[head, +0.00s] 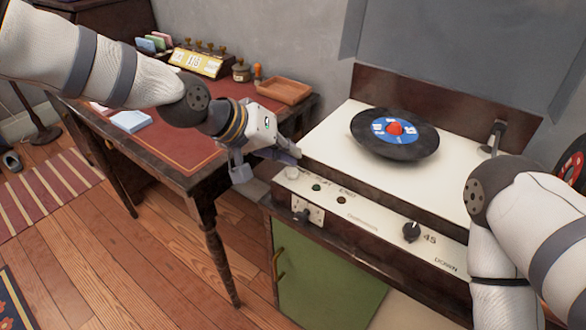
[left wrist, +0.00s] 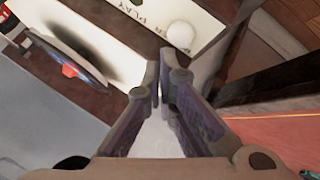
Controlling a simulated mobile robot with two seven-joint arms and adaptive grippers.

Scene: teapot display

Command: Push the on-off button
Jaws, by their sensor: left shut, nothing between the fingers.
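The record player (head: 322,136) has a cream front panel (head: 370,220) with several controls. A round white button (head: 293,172) sits at the panel's left end, and it also shows in the left wrist view (left wrist: 180,34), close to lettering that reads PLAY. A small green button (head: 316,187) and a small dark button (head: 341,200) lie to its right. I cannot read which one is marked on-off. My left gripper (head: 293,153) is shut and empty, just above and behind the white button in the picture. In the wrist view its fingertips (left wrist: 159,82) point toward that button, apart from it.
A black record (head: 395,148) with a blue label lies on the player, under a raised lid (head: 455,50). A desk (head: 175,140) with a wooden tray (head: 284,91) stands left.

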